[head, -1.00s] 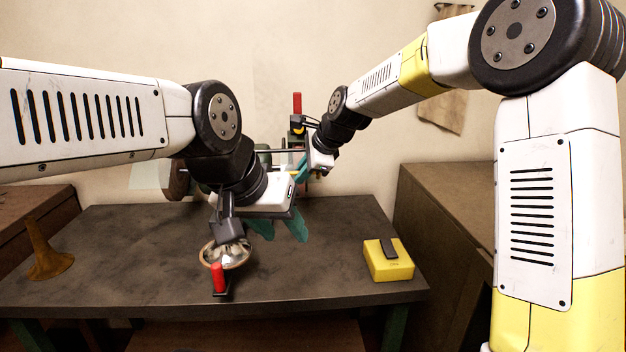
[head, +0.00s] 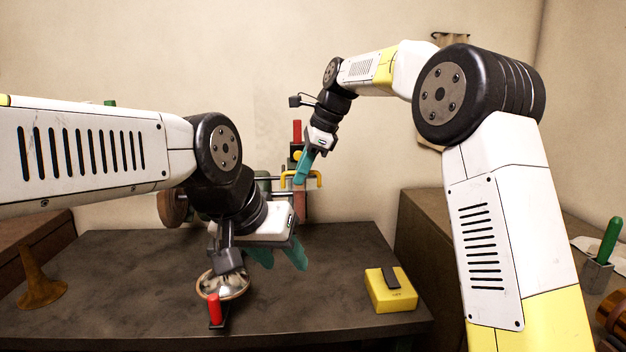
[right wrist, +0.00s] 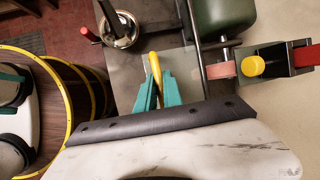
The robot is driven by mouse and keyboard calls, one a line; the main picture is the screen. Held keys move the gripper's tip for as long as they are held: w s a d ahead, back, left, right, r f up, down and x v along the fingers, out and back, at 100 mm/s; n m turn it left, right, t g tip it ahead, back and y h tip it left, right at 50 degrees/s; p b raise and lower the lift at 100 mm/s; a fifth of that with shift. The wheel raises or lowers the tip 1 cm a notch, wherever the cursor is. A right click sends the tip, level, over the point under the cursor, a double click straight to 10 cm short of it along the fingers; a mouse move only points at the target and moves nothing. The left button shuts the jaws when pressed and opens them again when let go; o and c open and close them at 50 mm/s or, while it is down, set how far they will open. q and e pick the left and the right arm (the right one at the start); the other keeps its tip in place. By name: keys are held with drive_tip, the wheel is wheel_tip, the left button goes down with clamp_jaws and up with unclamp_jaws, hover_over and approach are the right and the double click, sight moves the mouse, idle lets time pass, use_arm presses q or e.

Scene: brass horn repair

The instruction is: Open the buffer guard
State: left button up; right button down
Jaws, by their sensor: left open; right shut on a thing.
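A yellow bar handle (head: 318,180) stands at the buffer at the back of the bench. It also shows in the right wrist view (right wrist: 155,68), between the teal fingers of my right gripper (right wrist: 157,85). That gripper (head: 303,168) is shut on the handle and points down. A clear panel (right wrist: 126,75), apparently the guard, shows beside the handle; its exact tilt is unclear. The buffer's green body (right wrist: 222,15) and a pink wheel (right wrist: 222,69) are nearby. A brown wheel (head: 172,208) is partly behind my left arm. My left gripper (head: 280,260) is open and empty above the bench.
A red-levered box with a yellow button (head: 297,155) stands close behind the handle. A shiny round dish (head: 224,288) and a red-handled item (head: 214,309) sit below my left wrist. A yellow box (head: 391,289) is at the front right. The bench (head: 340,265) between is bare.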

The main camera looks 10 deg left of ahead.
drive_tip(key=shift+w+r, duration=0.3)
drive_tip(key=shift+w, duration=0.05)
idle(0.3)
drive_tip(key=c, duration=1.8)
unclamp_jaws()
drive_tip(key=shift+f, duration=0.1)
drive_tip(key=v, duration=0.8)
drive_tip(key=shift+a, duration=0.1)
